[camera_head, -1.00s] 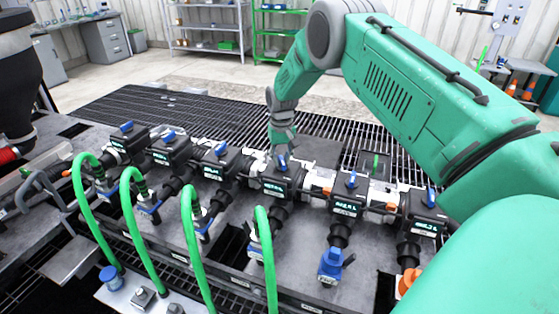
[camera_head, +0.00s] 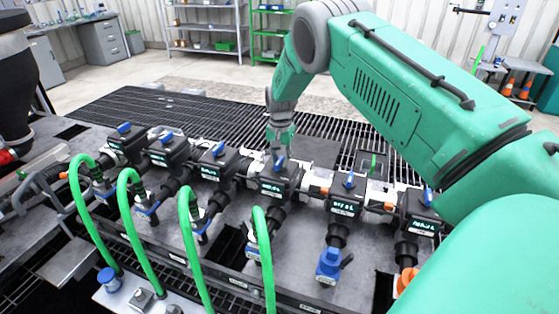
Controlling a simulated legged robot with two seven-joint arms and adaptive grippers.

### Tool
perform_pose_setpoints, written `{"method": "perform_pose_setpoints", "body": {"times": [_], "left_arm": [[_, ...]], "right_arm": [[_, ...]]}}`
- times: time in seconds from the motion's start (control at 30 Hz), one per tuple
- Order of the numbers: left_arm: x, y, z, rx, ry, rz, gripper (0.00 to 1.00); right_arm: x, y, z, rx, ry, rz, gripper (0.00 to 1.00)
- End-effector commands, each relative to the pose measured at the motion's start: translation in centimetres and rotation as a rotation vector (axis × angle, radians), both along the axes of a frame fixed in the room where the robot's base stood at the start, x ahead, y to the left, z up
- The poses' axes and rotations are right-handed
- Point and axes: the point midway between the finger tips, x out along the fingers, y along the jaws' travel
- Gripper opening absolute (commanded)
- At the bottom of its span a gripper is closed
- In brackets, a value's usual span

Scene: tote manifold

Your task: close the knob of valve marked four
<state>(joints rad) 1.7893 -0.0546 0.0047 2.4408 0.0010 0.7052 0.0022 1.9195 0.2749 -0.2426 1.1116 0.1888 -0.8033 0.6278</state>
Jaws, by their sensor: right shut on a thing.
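A row of black valve bodies with blue knobs runs across the bench. Their white label text is too small to read, so I cannot tell the mark four by its label. My right gripper (camera_head: 279,152) comes down from above onto the blue knob (camera_head: 279,164) of the fourth valve from the left (camera_head: 279,182). It is shut on that knob, and its fingers hide part of it. My left gripper is not in view.
Other blue knobs stand close on both sides, such as one to the left (camera_head: 218,149) and one to the right (camera_head: 350,180). Green hoses (camera_head: 190,245) arch up in front. Dark floor grating (camera_head: 170,110) lies behind the bench.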

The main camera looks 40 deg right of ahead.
Motion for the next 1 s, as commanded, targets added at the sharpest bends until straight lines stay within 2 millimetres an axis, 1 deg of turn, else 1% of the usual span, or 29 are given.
{"method": "perform_pose_setpoints", "body": {"times": [0.03, 0.43, 0.47, 0.5, 0.73, 0.83, 0.93, 1.0], "left_arm": [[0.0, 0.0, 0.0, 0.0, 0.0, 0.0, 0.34], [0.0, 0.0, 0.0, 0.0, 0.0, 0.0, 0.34], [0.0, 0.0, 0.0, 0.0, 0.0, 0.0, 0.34], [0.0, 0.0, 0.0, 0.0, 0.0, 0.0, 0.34], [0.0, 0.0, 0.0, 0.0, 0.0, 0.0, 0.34], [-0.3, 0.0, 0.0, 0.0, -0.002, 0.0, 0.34], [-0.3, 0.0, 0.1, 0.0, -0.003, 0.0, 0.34], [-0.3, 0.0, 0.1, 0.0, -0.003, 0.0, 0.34]], "right_arm": [[-0.2, 0.1, -0.2, 0.003, 0.006, -0.007, 0.0], [-0.2, 0.2, -0.2, 0.004, 0.005, -0.012, 0.0], [-0.2, 0.2, -0.2, 0.004, 0.005, -0.012, 0.24], [-0.2, 0.2, -0.2, 0.004, 0.005, -0.012, 0.34], [-0.1, 0.1, -0.1, 0.002, 0.002, -0.01, 0.34], [0.0, 0.1, 0.3, 0.002, 0.0, -0.01, 0.34], [0.1, 0.1, 1.5, 0.002, 0.0, -0.009, 0.34], [0.1, 0.1, 2.8, 0.002, -0.002, -0.009, 0.34]]}}
